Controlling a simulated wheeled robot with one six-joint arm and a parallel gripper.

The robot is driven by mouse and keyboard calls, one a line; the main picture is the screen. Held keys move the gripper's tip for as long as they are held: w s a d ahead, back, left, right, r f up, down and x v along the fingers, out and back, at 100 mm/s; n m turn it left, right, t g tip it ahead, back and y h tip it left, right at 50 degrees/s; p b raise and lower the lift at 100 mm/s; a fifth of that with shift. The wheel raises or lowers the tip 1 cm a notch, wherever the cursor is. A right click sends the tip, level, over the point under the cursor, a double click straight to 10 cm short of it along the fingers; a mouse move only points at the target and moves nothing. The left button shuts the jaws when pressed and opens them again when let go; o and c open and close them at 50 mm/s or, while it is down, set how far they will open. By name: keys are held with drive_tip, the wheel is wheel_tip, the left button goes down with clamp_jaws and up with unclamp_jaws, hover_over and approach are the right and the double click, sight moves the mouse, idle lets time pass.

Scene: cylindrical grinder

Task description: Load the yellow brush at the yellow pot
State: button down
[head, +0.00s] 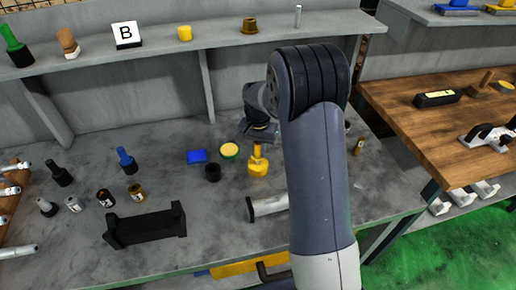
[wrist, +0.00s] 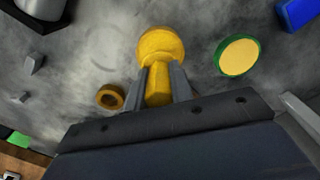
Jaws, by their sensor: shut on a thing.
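My gripper (wrist: 158,82) is shut on the yellow brush (wrist: 160,45), with a finger on each side of its narrower handle. The brush's wide round end points away from the gripper, over the grey bench. In the head view the yellow brush (head: 258,166) shows just below my gripper, which is partly hidden behind my arm. A low round pot with a green rim and yellow top (head: 230,150) stands just left of the brush. In the wrist view this pot (wrist: 238,55) is right of the brush and apart from it. Whether the brush touches the bench is unclear.
A blue block (head: 197,156) and a black cup (head: 212,172) are near the pot. A black cradle (head: 146,225) and a grey cylinder (head: 268,206) lie nearer the front.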

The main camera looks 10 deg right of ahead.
drive_tip(key=shift+r+p, duration=2.45)
drive_tip(key=shift+r, duration=1.05)
